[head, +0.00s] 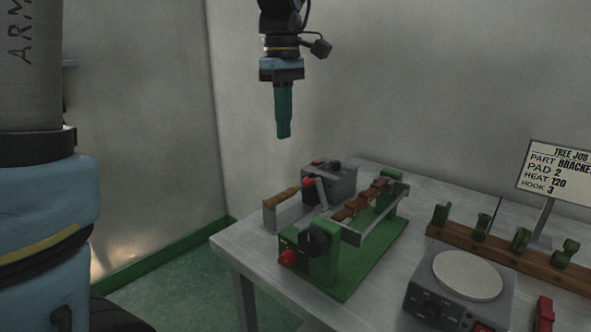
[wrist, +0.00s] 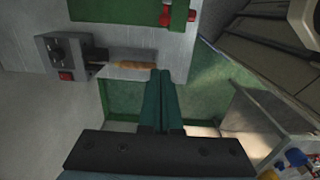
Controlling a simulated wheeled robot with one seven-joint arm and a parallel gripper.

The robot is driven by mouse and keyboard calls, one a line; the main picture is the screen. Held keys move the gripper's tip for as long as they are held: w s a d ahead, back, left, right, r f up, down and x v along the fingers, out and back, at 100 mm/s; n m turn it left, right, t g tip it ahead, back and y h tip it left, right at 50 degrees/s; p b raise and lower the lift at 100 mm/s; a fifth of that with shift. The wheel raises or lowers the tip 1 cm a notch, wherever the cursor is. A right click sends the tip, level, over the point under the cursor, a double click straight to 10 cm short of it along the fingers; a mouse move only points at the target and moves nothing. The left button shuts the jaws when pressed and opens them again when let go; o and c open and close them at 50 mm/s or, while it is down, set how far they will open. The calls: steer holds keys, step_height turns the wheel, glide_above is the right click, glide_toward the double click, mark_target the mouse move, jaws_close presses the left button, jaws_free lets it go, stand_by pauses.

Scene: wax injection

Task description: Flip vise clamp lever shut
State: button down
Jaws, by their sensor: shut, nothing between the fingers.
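The green vise fixture (head: 375,262) stands on the near left part of the table, with a black knob and a red knob on its front. A short pale grey lever-like bar (head: 321,194) stands steeply tilted beside it; I cannot tell for sure that it is the clamp lever. Reddish-brown blocks (head: 361,200) sit along the fixture's top. My gripper (head: 284,136) points down, shut and empty, high above the table's left edge and apart from the vise. In the wrist view, the fingers (wrist: 161,73) are together, and part of the green fixture (wrist: 115,10) shows at the top.
A grey control box (head: 334,184) stands behind the vise, with a wooden-handled tool (head: 283,197) beside it. To the right are a round-topped grey heater (head: 467,275), a wooden rack (head: 480,254) with green pieces, and a sign (head: 556,171). Air around my gripper is clear.

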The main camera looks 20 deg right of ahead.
steer(key=s+d+f+p, duration=0.2)
steer(key=s+f+p, duration=0.1)
steer(key=f, duration=0.5)
steer(key=shift+s+f, duration=0.2)
steer(key=shift+f, duration=0.15)
steer(key=shift+s+d+r, duration=0.1)
stand_by(0.3)
steer(key=shift+s+r+t, duration=0.1)
steer(key=shift+r+t, duration=0.05)
steer(key=shift+t, duration=0.25)
